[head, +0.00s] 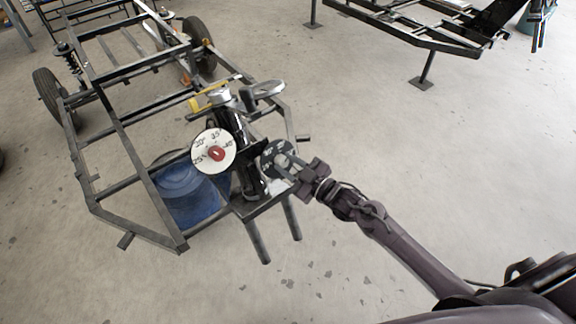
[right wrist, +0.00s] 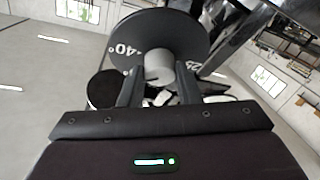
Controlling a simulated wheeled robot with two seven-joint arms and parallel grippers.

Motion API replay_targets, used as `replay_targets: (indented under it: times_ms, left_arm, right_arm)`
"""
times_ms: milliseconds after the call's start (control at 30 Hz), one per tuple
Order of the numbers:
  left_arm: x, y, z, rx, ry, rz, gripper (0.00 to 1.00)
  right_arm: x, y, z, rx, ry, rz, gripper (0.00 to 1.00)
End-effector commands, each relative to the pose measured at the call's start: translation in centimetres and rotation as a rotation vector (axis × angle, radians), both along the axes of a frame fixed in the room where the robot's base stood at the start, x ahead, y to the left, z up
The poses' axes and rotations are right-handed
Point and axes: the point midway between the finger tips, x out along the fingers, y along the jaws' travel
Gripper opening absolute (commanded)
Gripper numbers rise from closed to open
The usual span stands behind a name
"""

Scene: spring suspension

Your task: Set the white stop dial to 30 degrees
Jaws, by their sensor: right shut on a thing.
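The white stop dial (head: 213,151) faces me on the left side of the black column at the front of the frame. It has black degree marks, including 20, 25 and 35, and a red knob (head: 216,153) at its middle. Nothing touches it. A black dial (head: 270,153) sits on the column's right side; it also shows in the right wrist view (right wrist: 185,35) with a 40° mark. My right gripper (head: 291,168) is shut on the grey knob (right wrist: 158,67) of the black dial. My left gripper is not in view.
The dark metal cart frame (head: 115,215) with wheels fills the left. A blue container (head: 188,195) sits under its front. A yellow part (head: 205,102) lies behind the column. Another frame (head: 400,38) stands at the back right. The floor between is clear.

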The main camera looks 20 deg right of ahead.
Motion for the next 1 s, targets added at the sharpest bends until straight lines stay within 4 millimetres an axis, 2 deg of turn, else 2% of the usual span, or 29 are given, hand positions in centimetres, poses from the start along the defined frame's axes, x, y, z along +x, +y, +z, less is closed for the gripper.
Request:
replay_targets:
  times_ms: [1000]
  left_arm:
    - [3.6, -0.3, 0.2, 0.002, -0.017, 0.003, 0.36]
  right_arm:
    - [0.4, -0.4, 0.4, -0.841, -0.304, 0.377, 0.07]
